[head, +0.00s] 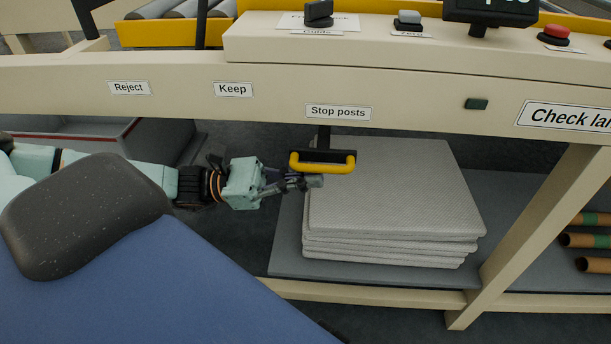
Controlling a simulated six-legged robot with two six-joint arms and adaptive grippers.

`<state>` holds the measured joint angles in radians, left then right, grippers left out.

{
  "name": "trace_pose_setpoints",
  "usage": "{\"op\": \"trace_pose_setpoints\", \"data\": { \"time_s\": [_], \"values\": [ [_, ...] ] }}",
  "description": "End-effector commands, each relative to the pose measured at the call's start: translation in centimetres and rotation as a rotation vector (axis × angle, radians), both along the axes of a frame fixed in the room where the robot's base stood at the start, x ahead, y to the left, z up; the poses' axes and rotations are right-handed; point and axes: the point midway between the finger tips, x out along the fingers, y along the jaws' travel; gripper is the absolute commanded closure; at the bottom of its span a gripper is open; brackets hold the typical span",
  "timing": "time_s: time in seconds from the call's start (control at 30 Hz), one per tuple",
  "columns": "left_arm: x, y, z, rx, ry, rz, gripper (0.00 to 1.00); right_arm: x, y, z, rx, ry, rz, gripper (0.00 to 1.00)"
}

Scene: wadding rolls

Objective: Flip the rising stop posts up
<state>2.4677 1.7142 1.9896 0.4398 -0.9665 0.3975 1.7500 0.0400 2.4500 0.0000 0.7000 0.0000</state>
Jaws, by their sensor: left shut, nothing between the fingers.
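A yellow U-shaped handle (323,167) on a black mount hangs under the beam, below the label "Stop posts" (338,112). My left gripper (312,181) reaches in from the left, with its fingertips just under the left part of the handle. The fingers are shut with nothing between them. I cannot tell whether they touch the handle. The posts themselves cannot be made out. My right gripper is not in view.
A cream beam (180,85) with "Reject" and "Keep" labels spans the view above the arm. A stack of grey pads (390,200) lies on the lower shelf (290,255) behind the handle. A red button (556,32) is on top.

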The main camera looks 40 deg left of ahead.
Motion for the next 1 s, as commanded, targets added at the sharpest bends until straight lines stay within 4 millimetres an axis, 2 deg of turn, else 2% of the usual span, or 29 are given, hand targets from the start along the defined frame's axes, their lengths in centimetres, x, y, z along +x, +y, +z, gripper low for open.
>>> {"op": "trace_pose_setpoints", "data": {
  "time_s": [0.23,0.6,1.0],
  "values": [
    [0.0,0.0,1.0,0.0,0.0,0.0,1.0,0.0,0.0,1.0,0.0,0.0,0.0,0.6],
    [0.0,0.0,4.5,-0.001,-0.001,-0.001,1.0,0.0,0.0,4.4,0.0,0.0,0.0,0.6],
    [0.0,0.0,4.8,-0.005,-0.003,-0.001,1.0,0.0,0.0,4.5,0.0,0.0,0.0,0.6]
  ]
}}
